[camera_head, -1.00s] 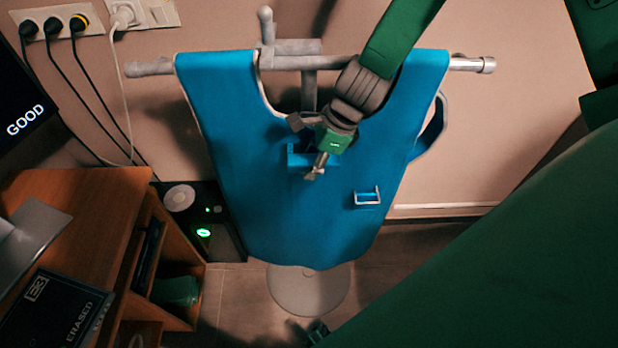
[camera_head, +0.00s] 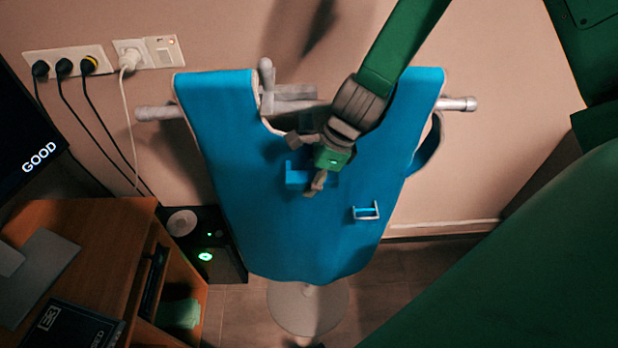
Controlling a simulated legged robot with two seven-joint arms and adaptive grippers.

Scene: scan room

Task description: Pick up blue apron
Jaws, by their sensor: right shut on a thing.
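The blue apron (camera_head: 285,235) hangs upright in front of a grey stand. Its shoulder parts stand up above the stand's crossbar (camera_head: 155,113). A blue handle (camera_head: 296,178) is on its chest, and a small light bracket (camera_head: 366,212) is lower to the right. My right gripper (camera_head: 312,168) comes down from the upper right and is shut on the blue apron at the chest handle. The exact finger contact is partly hidden by the gripper. My left gripper is not in view.
The stand's round base (camera_head: 308,305) is on the floor below the apron. A wooden desk (camera_head: 85,225) with a monitor (camera_head: 30,135) is at the left, beside a black box (camera_head: 215,255) with green lights. Cables hang from wall sockets (camera_head: 65,62). Floor at right is partly clear.

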